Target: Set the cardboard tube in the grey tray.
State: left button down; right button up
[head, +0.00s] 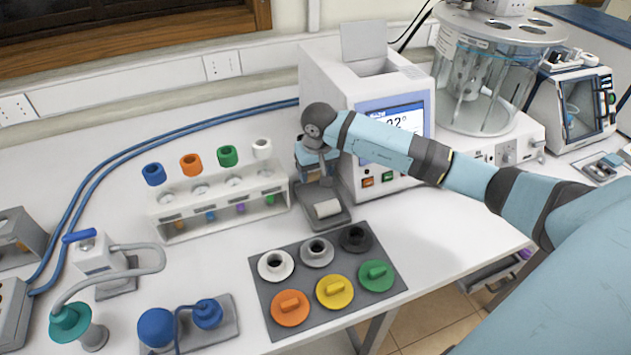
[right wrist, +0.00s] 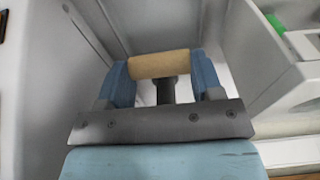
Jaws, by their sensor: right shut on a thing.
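My right gripper (head: 313,173) points down in front of the white machine and is shut on the cardboard tube. In the right wrist view the tan tube (right wrist: 160,64) lies crosswise between the two blue fingers (right wrist: 161,80). In the head view the tube is mostly hidden by the gripper. The grey tray (head: 336,221) lies just below and in front of the gripper, with a whitish roll (head: 327,208) on it. I cannot tell the exact gap between the held tube and the tray. My left gripper is not in view.
The white machine (head: 385,174) with a screen stands close behind the gripper. A white vial rack (head: 222,217) with coloured caps is to the left. A dark mat (head: 262,292) with several round lids lies in front. Bare table is free to the right.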

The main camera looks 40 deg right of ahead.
aim_at(315, 180)
notch_tip(315, 180, down, 4)
jog(key=shift+f, duration=0.4)
jog(key=o, duration=0.6)
jog(key=shift+r, duration=0.1)
jog(key=shift+r+p, duration=0.25)
jog(key=shift+p, duration=0.05)
jog(key=r, duration=0.4)
jog(key=s+r+b, duration=0.1)
jog(key=r, duration=0.6)
jog(key=shift+s+a+r, duration=0.2)
jog(key=shift+r, duration=0.2)
jog(key=shift+s+f, duration=0.1)
